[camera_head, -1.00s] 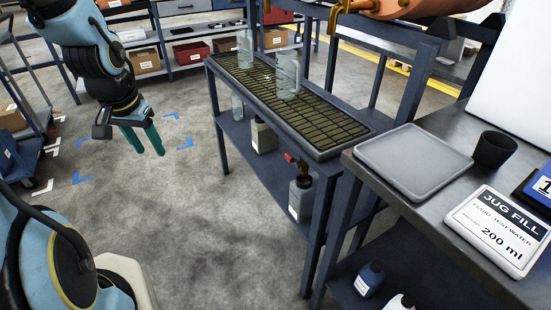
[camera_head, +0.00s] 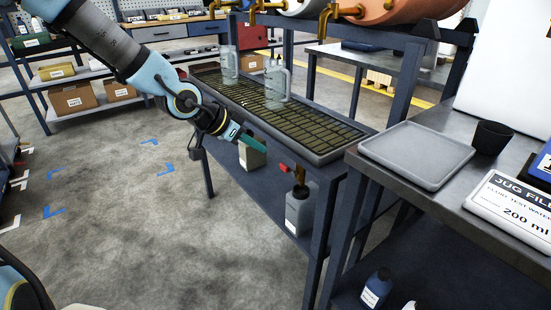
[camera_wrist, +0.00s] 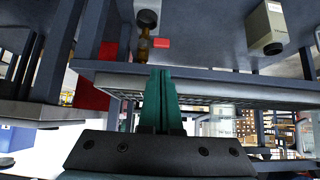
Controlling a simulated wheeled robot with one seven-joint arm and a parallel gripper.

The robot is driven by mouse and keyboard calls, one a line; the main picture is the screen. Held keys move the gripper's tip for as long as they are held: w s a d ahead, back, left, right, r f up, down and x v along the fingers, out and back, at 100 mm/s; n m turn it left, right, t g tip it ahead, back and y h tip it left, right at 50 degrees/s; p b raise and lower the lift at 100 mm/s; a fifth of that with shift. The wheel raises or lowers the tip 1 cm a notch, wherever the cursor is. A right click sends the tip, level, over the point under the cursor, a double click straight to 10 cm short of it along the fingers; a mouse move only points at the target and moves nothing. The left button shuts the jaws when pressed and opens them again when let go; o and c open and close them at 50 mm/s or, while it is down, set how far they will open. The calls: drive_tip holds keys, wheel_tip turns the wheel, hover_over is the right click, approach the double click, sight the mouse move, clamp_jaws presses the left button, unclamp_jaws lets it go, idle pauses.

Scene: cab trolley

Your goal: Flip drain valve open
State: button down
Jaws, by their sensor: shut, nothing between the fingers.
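The drain valve is a small brass fitting under the front right of the grated tray (camera_head: 325,152), with a red handle (camera_head: 284,168) sticking out to its left. In the wrist view the red handle (camera_wrist: 161,43) lies beside the brass body (camera_wrist: 144,46), just beyond my fingertips. My gripper (camera_head: 262,150) is shut and empty, its teal fingers at the tray's front edge, pointing right toward the valve. In the wrist view my gripper (camera_wrist: 161,72) appears a little short of the handle; I cannot make out contact. A grey bottle (camera_head: 299,210) stands below the valve.
Two clear jugs (camera_head: 277,82) stand on the grate. A beige canister (camera_head: 252,155) is on the lower shelf. A metal bench with a grey tray (camera_head: 417,152), a black cup (camera_head: 493,136) and a jug fill sign (camera_head: 515,215) is at right.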

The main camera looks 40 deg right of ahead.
sight(288, 170)
drive_tip(key=b+x, duration=0.2)
drive_tip(key=x, duration=0.8)
drive_tip(key=shift+s, duration=0.1)
idle(0.3)
